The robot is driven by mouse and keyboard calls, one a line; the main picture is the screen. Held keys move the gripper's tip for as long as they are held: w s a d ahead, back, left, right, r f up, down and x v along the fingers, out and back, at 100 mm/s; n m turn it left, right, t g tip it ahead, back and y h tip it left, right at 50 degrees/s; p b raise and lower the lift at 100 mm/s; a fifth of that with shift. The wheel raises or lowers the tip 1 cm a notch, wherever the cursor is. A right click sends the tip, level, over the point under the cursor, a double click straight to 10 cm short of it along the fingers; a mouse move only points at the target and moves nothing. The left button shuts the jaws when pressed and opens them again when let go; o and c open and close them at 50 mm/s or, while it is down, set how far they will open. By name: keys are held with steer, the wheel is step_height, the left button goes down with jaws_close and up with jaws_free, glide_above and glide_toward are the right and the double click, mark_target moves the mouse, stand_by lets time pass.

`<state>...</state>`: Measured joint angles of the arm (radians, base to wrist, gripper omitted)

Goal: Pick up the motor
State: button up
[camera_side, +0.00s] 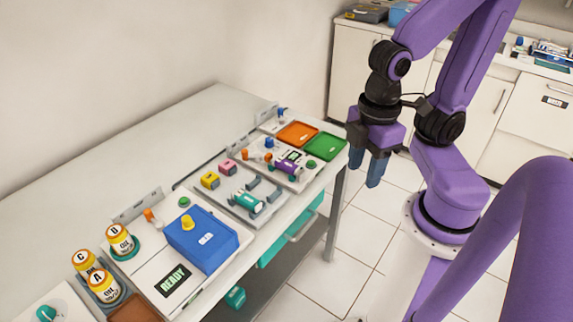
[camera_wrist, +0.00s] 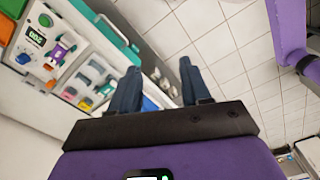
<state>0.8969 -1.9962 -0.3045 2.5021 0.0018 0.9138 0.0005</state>
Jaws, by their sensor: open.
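Two cylinder-like parts lie on the table, and I cannot tell for sure which is the motor. A purple-and-white one (camera_side: 287,168) sits on a white panel beside a small display; a purple part (camera_wrist: 57,51) also shows at the left of the wrist view. A teal-and-white one (camera_side: 249,203) lies among grey holders on the panel nearer the table's middle. My gripper (camera_side: 366,167) is open and empty, pointing down beyond the table's right edge, above the floor. In the wrist view its two fingers (camera_wrist: 160,85) stand apart with nothing between them.
Orange (camera_side: 297,133) and green (camera_side: 324,146) trays lie at the table's far end. A blue box (camera_side: 202,240) and lettered yellow-topped jars (camera_side: 104,285) stand nearer. Yellow (camera_side: 210,180) and pink (camera_side: 227,167) blocks sit mid-table. A wide strip along the wall is bare.

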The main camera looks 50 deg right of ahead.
steer(key=shift+o, duration=1.4)
steer(key=shift+w, duration=0.1)
steer(key=m, duration=1.3)
glide_above(286, 163)
step_height(286, 163, down, 3)
steer(key=f, duration=0.7)
steer(key=d+f, duration=0.1)
steer(key=f, duration=0.3)
steer(key=shift+w+f, duration=0.1)
steer(key=shift+f, duration=0.15)
steer(key=shift+a+f, duration=0.25)
steer(key=shift+f, duration=1.25)
steer(key=shift+a+f, duration=0.2)
steer(key=shift+f, duration=1.3)
jaws_close()
